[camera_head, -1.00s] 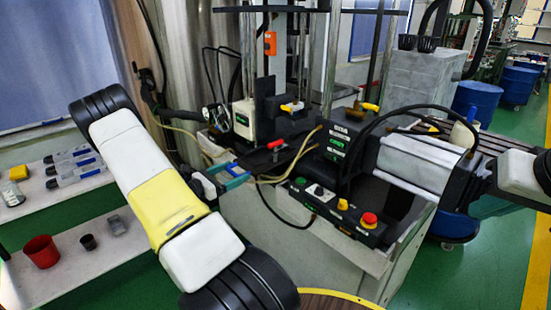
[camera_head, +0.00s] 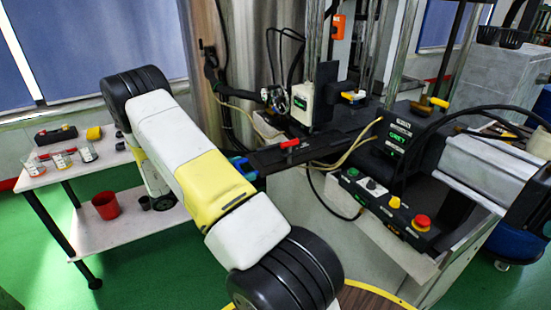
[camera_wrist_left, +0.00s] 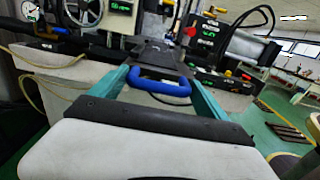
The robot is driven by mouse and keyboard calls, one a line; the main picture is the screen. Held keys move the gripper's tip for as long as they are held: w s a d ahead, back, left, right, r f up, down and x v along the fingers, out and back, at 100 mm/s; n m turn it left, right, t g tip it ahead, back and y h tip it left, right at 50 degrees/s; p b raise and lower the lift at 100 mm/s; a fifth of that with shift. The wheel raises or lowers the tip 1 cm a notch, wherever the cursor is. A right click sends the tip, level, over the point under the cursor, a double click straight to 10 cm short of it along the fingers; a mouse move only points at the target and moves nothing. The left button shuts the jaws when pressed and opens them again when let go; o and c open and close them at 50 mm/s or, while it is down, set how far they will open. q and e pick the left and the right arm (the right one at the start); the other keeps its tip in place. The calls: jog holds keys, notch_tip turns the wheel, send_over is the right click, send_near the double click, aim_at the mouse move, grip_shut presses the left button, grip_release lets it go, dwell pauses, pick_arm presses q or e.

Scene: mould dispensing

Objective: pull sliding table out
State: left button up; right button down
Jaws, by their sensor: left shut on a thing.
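The sliding table is a dark flat plate (camera_head: 275,160) reaching out of the machine to the left in the head view, with a small red-handled part above it. It also shows as a dark plate in the wrist view (camera_wrist_left: 158,55). A blue U-shaped handle (camera_head: 239,166) is at its outer end; in the wrist view this handle (camera_wrist_left: 160,88) lies between the teal fingers. My left gripper (camera_wrist_left: 157,80) is shut on the handle. My own forearm hides most of this gripper in the head view. My right gripper is not in view.
A control box with a red button (camera_head: 422,222) and a large cylinder (camera_head: 485,165) are right of the plate. Thin hoses hang beneath it. Green floor is open at lower left.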

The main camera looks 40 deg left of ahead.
pick_arm(q)
jog(key=shift+d+f, duration=0.1)
jog(key=shift+d, duration=0.1)
jog(key=o, duration=1.8)
jog(key=v, duration=0.7)
jog(key=shift+s+a, duration=0.2)
jog(key=shift+s, duration=0.15)
